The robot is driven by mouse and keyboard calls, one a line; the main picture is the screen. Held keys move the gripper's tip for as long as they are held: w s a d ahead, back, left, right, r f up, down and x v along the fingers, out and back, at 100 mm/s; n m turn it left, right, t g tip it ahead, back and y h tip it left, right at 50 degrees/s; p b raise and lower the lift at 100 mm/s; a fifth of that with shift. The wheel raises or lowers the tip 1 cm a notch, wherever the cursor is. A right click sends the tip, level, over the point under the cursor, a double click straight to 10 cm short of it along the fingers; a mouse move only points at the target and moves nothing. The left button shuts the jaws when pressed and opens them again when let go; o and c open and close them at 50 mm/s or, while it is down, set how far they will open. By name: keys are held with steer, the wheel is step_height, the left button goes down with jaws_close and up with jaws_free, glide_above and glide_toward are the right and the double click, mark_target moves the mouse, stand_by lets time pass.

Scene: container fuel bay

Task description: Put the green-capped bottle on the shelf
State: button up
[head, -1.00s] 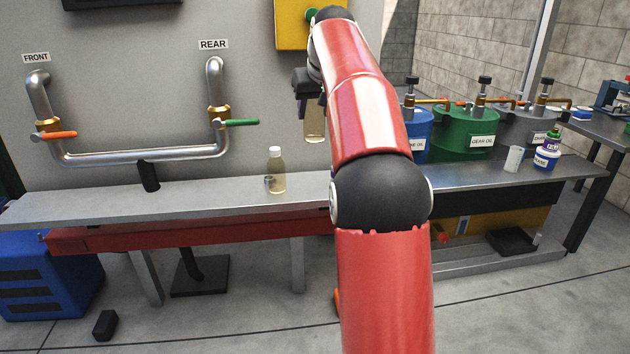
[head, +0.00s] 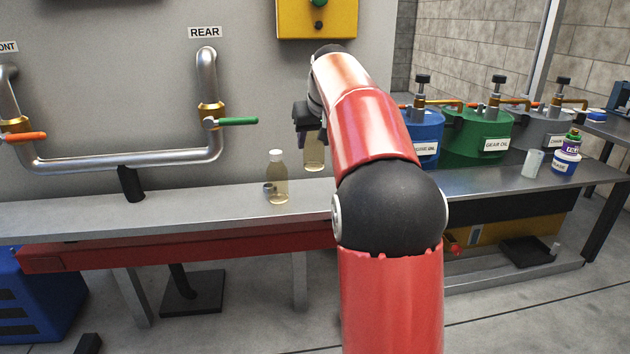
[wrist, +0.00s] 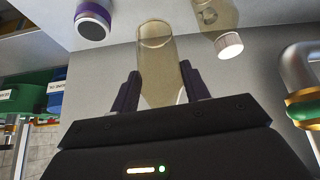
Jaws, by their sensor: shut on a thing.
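My gripper (head: 308,125) is shut on a translucent bottle of pale amber liquid, which hangs below the jaws in the head view (head: 314,155). The same held bottle is between the jaws in the wrist view (wrist: 158,65). Its cap is hidden, so I cannot tell its colour. A similar bottle with a white cap (head: 277,180) stands upright on the long grey shelf (head: 200,206), left of the held one. It also shows in the wrist view (wrist: 229,44). A small purple container with a green cap (head: 572,142) is at the far right.
Blue (head: 426,132), green (head: 477,134) and grey drums with valves stand at the right. A pale cup (head: 533,163) and a blue can (head: 565,163) stand before them. Pipes with an orange and a green handle (head: 238,121) rise above the shelf. The shelf's left stretch is mostly clear.

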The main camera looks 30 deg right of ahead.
mark_target(315, 169)
step_height(315, 169, down, 8)
steer(key=shift+r+b, duration=0.1)
steer(key=shift+b, duration=0.85)
steer(key=o, duration=1.1)
